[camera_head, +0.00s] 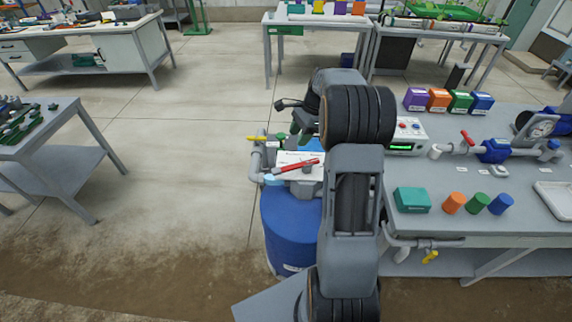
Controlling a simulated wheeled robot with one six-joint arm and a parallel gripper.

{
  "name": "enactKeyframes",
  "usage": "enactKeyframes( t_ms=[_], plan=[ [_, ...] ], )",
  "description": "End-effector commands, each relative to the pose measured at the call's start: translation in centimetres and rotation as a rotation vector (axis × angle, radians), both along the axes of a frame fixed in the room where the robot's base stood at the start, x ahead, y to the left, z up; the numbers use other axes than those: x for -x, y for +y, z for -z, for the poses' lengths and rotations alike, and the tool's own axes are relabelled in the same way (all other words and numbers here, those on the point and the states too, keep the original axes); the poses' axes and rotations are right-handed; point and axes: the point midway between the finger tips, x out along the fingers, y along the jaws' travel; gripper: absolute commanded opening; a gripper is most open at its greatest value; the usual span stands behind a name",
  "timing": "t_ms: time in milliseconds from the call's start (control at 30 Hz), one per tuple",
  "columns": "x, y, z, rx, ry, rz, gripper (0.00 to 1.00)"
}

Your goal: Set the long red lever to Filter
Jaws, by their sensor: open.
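The long red lever (296,165) lies nearly level over the valve body, its left end slightly lower, in front of a white label plate (288,156). The plate's lettering is too small to read, so I cannot tell which position the lever is at. My gripper (298,125) is above and behind the lever, apart from it in the picture. It is open, and nothing shows between its dark fingers. My arm hides part of the gripper and the area right of the lever.
A blue drum (290,228) stands below the lever. A yellow-handled valve (258,138) is on the pipe at left.

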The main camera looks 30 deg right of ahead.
Motion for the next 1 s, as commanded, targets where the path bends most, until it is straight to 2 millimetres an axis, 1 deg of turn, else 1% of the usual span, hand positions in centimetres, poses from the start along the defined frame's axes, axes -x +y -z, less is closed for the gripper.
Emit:
enactKeyframes(
  t_ms=[33, 100, 200, 267, 500, 700, 900, 1000],
  plan=[
    [-0.3, -0.6, 0.5, -0.013, 0.014, 0.032, 0.49],
    [-0.5, -0.9, 1.1, -0.024, 0.026, 0.059, 0.49],
    [-0.7, -0.8, 2.1, -0.033, 0.034, 0.075, 0.49],
    [-0.7, -0.4, 2.9, -0.034, 0.035, 0.078, 0.49],
    [-0.9, 1.4, 7.2, -0.033, 0.036, 0.075, 0.49],
    [-1.1, 2.8, 10.4, -0.031, 0.035, 0.074, 0.49],
    [-1.2, 3.6, 12.6, -0.031, 0.034, 0.074, 0.49],
    [-1.2, 3.9, 13.3, -0.031, 0.034, 0.073, 0.49]
  ],
)
